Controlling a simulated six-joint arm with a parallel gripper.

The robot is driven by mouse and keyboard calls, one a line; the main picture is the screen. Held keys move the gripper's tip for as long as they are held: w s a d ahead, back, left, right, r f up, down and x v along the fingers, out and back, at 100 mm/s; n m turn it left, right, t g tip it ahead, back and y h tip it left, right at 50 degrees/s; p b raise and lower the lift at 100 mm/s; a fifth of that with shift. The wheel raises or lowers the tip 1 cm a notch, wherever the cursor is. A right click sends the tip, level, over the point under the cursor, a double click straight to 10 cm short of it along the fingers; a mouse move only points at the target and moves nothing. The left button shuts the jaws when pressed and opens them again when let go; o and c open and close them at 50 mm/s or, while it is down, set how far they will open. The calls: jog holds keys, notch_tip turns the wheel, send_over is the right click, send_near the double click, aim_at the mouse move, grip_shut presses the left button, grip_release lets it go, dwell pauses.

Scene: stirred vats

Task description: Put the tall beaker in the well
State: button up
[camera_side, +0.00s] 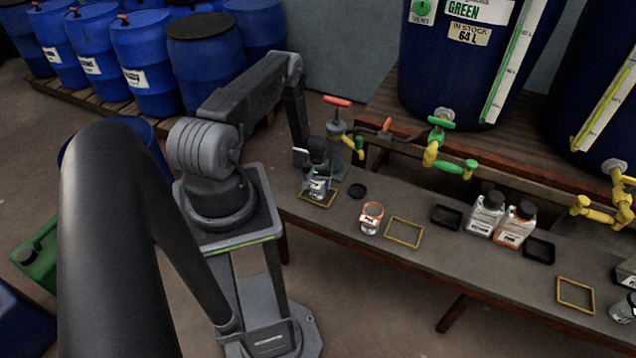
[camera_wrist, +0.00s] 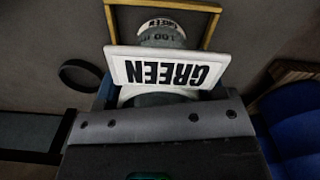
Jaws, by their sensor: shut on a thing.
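My gripper (camera_side: 317,178) points down at the left end of the bench and is shut on a clear glass beaker (camera_side: 318,190). In the wrist view the beaker (camera_wrist: 162,36) carries a white GREEN label (camera_wrist: 168,70) and volume marks; my gripper hides part of it. The beaker is over or inside a yellow square frame (camera_side: 303,200), also seen in the wrist view (camera_wrist: 213,28); I cannot tell whether its base touches the bench. A second beaker (camera_side: 371,219) with an orange rim stands to the right. I cannot tell which marked place is the well.
A hand pump (camera_side: 336,125) with a red handle stands close behind my gripper. A black ring (camera_side: 357,191) lies to the right. Empty yellow frames (camera_side: 403,233) (camera_side: 576,294), black trays (camera_side: 446,217) and two bottles (camera_side: 487,215) (camera_side: 515,225) follow. Vat taps (camera_side: 440,150) overhang the bench's back.

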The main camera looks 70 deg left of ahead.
jog(key=shift+f, duration=0.1)
jog(key=o, duration=0.9)
